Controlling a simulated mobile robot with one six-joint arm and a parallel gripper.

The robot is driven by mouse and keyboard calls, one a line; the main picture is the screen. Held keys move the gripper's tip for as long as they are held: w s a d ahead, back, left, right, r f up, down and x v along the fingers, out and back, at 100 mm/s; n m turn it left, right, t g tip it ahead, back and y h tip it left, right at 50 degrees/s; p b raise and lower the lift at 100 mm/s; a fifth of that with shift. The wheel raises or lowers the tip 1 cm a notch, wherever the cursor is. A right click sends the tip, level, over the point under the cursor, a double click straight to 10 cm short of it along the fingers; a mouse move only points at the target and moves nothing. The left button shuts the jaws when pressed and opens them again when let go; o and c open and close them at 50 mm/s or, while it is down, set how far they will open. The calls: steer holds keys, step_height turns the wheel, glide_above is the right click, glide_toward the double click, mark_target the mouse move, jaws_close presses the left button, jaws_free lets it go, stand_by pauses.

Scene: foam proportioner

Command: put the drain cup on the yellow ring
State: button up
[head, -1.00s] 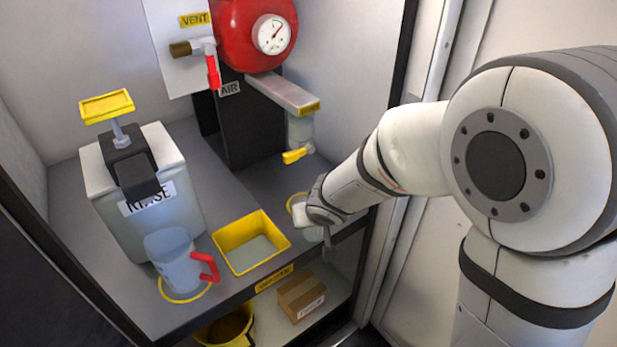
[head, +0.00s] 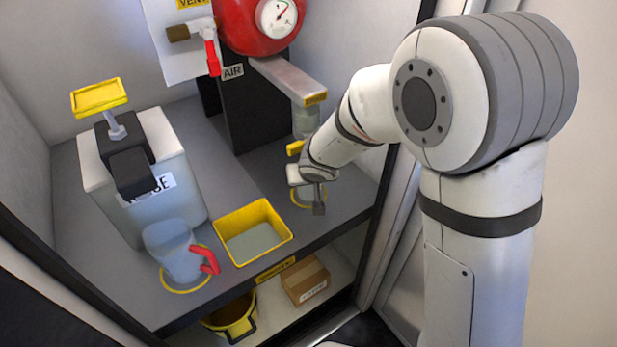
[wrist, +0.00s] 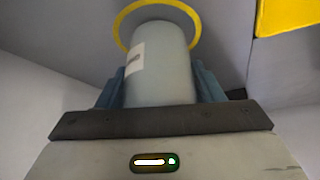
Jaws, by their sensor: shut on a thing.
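The drain cup (wrist: 160,65) is a translucent grey-blue cylinder with a white label, held between the blue fingers of my gripper (wrist: 158,88) in the wrist view. In the head view my gripper (head: 309,186) is at the right of the counter, below the spout with the yellow lever. A yellow ring (head: 295,199) lies on the counter there, partly hidden by the gripper. In the wrist view the ring (wrist: 118,26) shows around the cup's far end. I cannot tell whether the cup touches the counter.
A yellow tray (head: 284,232) sits left of my gripper. A jug (head: 172,250) with a red handle stands on another yellow ring (head: 185,291), in front of the rinse tank (head: 160,212). The outlet arm (head: 285,78) overhangs the gripper. A cardboard box (head: 305,281) is on the shelf below.

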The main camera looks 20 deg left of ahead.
steer(key=shift+f, duration=0.2)
steer(key=o, duration=1)
steer(key=shift+r, duration=0.1)
steer(key=shift+s+r, duration=0.1)
steer(key=shift+r, duration=0.35)
steer(key=p+v, duration=0.1)
steer(key=v, duration=0.2)
steer(key=shift+s+d+f, duration=0.15)
steer(key=s+d+b, duration=0.4)
steer(key=s+d, duration=0.1)
steer(key=s, duration=0.5)
steer(key=shift+s+f, duration=0.15)
steer(key=shift+s, duration=0.05)
